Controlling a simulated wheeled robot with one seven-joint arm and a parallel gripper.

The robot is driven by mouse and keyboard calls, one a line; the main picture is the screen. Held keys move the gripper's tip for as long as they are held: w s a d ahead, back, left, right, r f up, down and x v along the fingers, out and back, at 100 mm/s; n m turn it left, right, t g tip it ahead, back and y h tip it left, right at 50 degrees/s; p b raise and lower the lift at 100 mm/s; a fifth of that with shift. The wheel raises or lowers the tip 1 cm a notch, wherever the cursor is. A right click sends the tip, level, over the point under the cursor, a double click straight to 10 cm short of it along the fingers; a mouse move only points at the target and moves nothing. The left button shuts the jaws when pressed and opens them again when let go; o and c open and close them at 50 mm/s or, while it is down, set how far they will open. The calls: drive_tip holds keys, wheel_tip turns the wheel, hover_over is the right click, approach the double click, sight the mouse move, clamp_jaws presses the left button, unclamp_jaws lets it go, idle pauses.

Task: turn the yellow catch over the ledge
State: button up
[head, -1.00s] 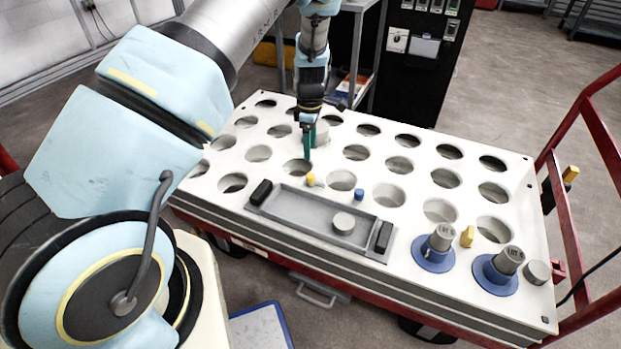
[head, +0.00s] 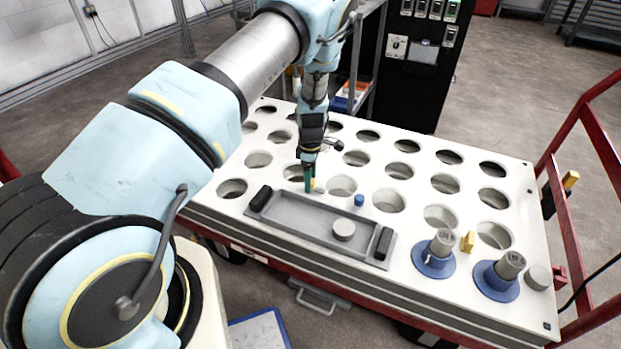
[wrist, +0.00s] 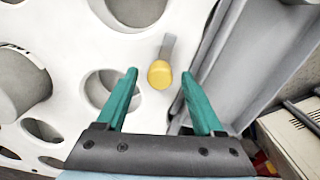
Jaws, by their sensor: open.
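The yellow catch (wrist: 159,74) has a rounded yellow end and a short grey arm (wrist: 167,46). In the wrist view it lies between my open fingertips, with space on both sides, and its arm points away from my gripper, near the edge of the grey tray. In the head view only a sliver of yellow (head: 314,184) shows beside my gripper (head: 309,187), whose green fingers hide the rest. My gripper (wrist: 160,76) is open and empty. I cannot tell fingertip height against the catch. The grey tray's raised rim (head: 300,199) runs beside the catch; I cannot tell whether this is the ledge.
The white plate (head: 420,165) has many round holes. A blue knob (head: 359,200), a yellow block (head: 467,241) and two blue-based grey pegs (head: 433,256) stand to the right.

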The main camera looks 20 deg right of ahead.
clamp_jaws()
idle(0.5)
drive_tip(key=m, duration=0.4)
drive_tip(key=shift+m+b, duration=0.35)
drive_tip(key=shift+m, duration=0.05)
drive_tip(key=m, duration=0.4)
drive_tip(key=shift+m, duration=0.3)
drive_tip(key=m+b, duration=0.1)
drive_tip(key=m, duration=0.3)
drive_tip(key=shift+m, duration=2.3)
